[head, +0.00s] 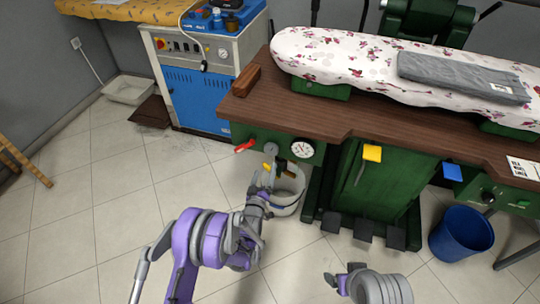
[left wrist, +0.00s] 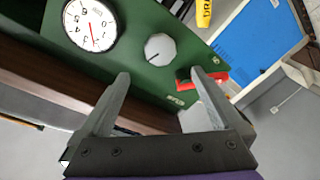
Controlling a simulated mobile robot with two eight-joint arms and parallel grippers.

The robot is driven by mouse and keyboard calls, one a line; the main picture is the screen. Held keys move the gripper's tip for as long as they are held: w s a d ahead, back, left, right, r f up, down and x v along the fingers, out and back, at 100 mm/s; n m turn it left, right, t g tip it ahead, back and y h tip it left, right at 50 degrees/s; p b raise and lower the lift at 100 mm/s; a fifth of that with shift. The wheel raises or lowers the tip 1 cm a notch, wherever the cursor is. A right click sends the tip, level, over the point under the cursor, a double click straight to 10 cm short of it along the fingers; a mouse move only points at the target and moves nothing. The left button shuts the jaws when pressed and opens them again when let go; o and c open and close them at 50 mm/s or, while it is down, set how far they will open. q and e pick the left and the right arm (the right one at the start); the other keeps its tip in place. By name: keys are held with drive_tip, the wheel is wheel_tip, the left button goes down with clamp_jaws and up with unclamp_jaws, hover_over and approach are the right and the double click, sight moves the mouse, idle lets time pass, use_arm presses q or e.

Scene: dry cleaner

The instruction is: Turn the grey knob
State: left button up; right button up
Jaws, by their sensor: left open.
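The grey knob (left wrist: 160,47) is round with a dark pointer mark and sits on a green panel (left wrist: 140,20). In the left wrist view it is just beyond and between the fingertips of my left gripper (left wrist: 160,76). The fingers are apart with nothing between them, and I see no contact with the knob. In the head view my left gripper (head: 268,160) is up at the panel below the wooden tabletop, where it makes the knob hard to pick out.
A white gauge (left wrist: 90,25) is left of the knob and a red lever (left wrist: 212,77) right of it, near the right finger. The wooden tabletop (head: 262,103) overhangs the panel. A bucket (head: 289,190) stands below, a blue bin (head: 461,233) at right.

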sight(270, 151)
use_arm(q)
drive_tip(key=w, duration=0.3)
drive_tip(key=w+d, duration=0.1)
drive_tip(key=w, duration=0.3)
drive_tip(key=w+d, duration=0.1)
drive_tip(key=w, duration=0.2)
drive_tip(key=shift+w, duration=0.3)
drive_tip(key=shift+f, duration=0.1)
drive_tip(key=c, duration=1.3)
drive_tip(key=shift+d+b, duration=0.1)
drive_tip(key=shift+b, duration=0.2)
